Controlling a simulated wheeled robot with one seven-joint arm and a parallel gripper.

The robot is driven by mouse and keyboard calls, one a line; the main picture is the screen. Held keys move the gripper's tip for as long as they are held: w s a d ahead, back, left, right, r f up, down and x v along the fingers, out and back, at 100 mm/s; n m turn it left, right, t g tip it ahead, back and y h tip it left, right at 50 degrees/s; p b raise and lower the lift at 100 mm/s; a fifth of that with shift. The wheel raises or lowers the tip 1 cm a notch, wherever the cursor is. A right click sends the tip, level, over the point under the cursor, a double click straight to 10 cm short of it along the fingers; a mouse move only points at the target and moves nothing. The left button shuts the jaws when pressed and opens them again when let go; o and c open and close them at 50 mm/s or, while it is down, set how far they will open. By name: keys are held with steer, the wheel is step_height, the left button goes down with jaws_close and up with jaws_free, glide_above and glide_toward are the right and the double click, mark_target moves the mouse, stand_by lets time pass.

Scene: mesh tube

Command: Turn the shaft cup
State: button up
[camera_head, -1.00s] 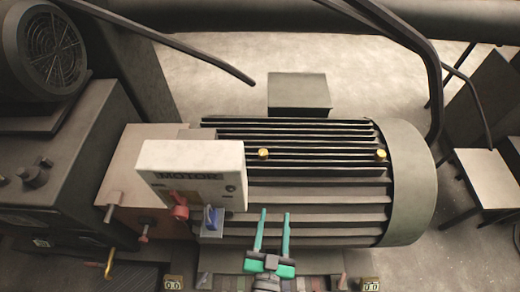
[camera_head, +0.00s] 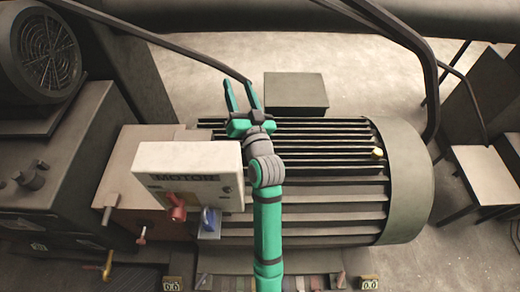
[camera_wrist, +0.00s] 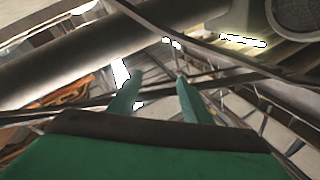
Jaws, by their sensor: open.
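My gripper (camera_head: 241,95) is open and empty, with its two green fingers pointing to the back past the motor's upper edge. In the wrist view my gripper (camera_wrist: 160,82) shows both fingers apart with nothing between them. A small brass cup (camera_head: 378,153) sits on the right part of the ribbed motor (camera_head: 330,195), well to the right of my gripper and not touched. No part is labelled as the shaft cup, so I cannot tell for sure that this is it. My arm covers the motor's middle, where a second brass cup showed earlier.
A white MOTOR box (camera_head: 190,160) with a red lever (camera_head: 176,208) and a blue lever (camera_head: 208,218) stands left of my arm. A dark bar (camera_head: 185,45) slants close to my fingertips. A dark box (camera_head: 296,92) is just right of them.

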steer(key=a+r+n+g+y, duration=0.3)
steer(key=a+n+g, duration=0.2)
steer(key=a, duration=0.3)
steer(key=a+r+n+g+y, duration=0.25)
steer(key=a+n+g, duration=0.2)
steer(key=a, duration=0.35)
steer(key=s+d+f+n+g+h, duration=0.35)
steer(key=d+f+g+h, duration=0.3)
steer(key=f, duration=0.35)
steer(key=s+d+f+m+g+h, duration=0.1)
steer(key=s+d+g+h, duration=0.15)
steer(key=d, duration=0.55)
steer(key=s+d+f+m+g+h, duration=0.1)
steer(key=s+d+f+h, duration=0.15)
steer(key=d, duration=0.45)
step_height(320, 180, down, 10)
steer(key=shift+d+r, duration=0.15)
steer(key=shift+s, duration=0.1)
steer(key=c, duration=1)
